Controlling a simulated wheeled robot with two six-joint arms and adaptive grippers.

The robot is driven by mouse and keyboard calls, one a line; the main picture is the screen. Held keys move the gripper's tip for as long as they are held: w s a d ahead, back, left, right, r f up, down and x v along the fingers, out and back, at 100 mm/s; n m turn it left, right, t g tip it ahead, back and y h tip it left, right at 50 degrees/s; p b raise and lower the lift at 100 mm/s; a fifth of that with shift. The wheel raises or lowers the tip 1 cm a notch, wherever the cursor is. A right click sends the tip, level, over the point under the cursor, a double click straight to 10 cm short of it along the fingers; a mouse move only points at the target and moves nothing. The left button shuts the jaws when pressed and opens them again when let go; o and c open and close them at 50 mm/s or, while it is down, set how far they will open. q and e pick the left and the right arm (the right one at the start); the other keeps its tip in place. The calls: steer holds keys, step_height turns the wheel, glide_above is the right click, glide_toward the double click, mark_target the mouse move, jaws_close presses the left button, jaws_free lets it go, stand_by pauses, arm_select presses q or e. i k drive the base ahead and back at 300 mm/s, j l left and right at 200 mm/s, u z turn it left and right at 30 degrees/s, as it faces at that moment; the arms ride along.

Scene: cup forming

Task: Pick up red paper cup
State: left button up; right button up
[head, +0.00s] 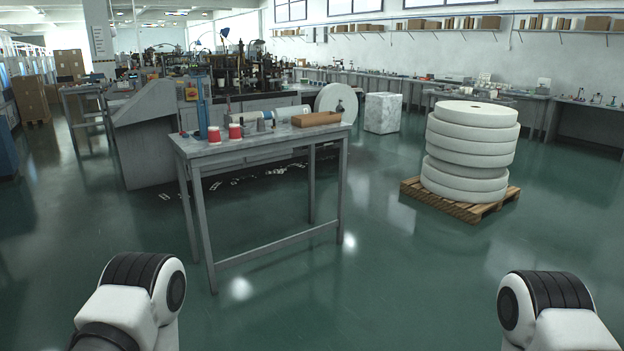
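Two small red cup-like things with white parts stand on a tall grey table (265,143) ahead of me. The left red cup (214,134) is close to the right red cup (235,131), with a small gap between them. Both look upright, but they are too small to tell details. Parts of my two arms show at the lower left and lower right, well short of the table. Neither gripper is in view, and nothing of mine touches the cups.
The table also holds a tall blue thing (202,108), small grey pieces and a brown box (316,119). A machine (155,130) stands behind it. White rolls (470,150) sit on a wooden pallet (460,204) at right. The green floor before the table is clear.

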mark_target(235, 134)
steer(key=i+l, duration=0.1)
steer(key=i, duration=2.95)
steer(key=j+u, duration=0.05)
steer(key=j, duration=0.05)
